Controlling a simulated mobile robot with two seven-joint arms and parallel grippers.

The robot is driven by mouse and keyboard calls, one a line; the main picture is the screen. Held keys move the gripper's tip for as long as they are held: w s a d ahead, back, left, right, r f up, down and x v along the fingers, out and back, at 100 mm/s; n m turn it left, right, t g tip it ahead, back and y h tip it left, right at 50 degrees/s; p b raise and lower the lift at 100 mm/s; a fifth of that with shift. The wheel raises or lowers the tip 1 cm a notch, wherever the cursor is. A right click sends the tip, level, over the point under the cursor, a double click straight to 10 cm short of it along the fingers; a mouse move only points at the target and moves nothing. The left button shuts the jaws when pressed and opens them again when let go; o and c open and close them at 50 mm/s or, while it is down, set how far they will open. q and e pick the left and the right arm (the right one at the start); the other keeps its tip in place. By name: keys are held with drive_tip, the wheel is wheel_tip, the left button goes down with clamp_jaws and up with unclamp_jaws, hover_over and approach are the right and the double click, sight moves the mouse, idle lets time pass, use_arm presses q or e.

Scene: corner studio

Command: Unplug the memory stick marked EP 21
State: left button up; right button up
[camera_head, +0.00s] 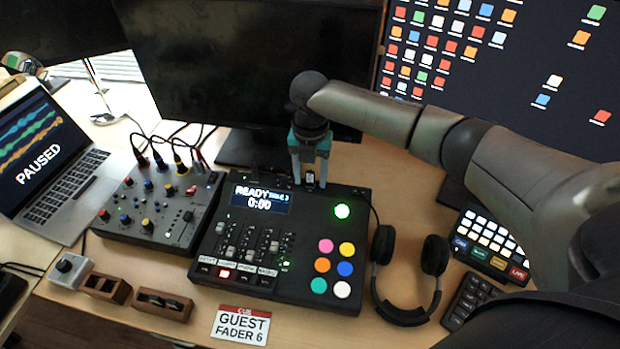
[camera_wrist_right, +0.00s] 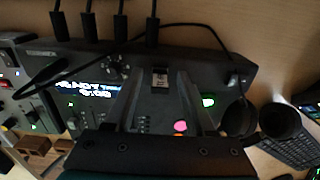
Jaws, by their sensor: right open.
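The memory stick (camera_head: 310,177) is a small dark stick with a pale end, plugged in at the back edge of the black mixer console (camera_head: 290,300). In the right wrist view the stick (camera_wrist_right: 160,77) stands out from the console's rear part; its marking is too small to read. My right gripper (camera_head: 309,183) points down over the console's back edge. Its fingers are open, one on each side of the stick, with gaps visible in the right wrist view (camera_wrist_right: 159,80). My left gripper is not in view.
Several cables (camera_wrist_right: 120,22) plug into the console's back, left of the stick. Black headphones (camera_head: 405,315) lie to the console's right. A smaller mixer (camera_head: 145,240) and a laptop (camera_head: 75,190) stand left. A dark monitor (camera_head: 250,70) rises close behind.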

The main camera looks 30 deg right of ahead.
sight(310, 172)
drive_tip(key=shift+p, duration=0.6)
idle(0.8)
idle(0.4)
clamp_jaws()
idle(0.3)
drive_tip(key=shift+r+p, duration=0.15)
drive_tip(key=shift+p, duration=0.2)
idle(0.8)
drive_tip(key=shift+r+p, duration=2.9)
drive_tip(key=shift+p, duration=0.45)
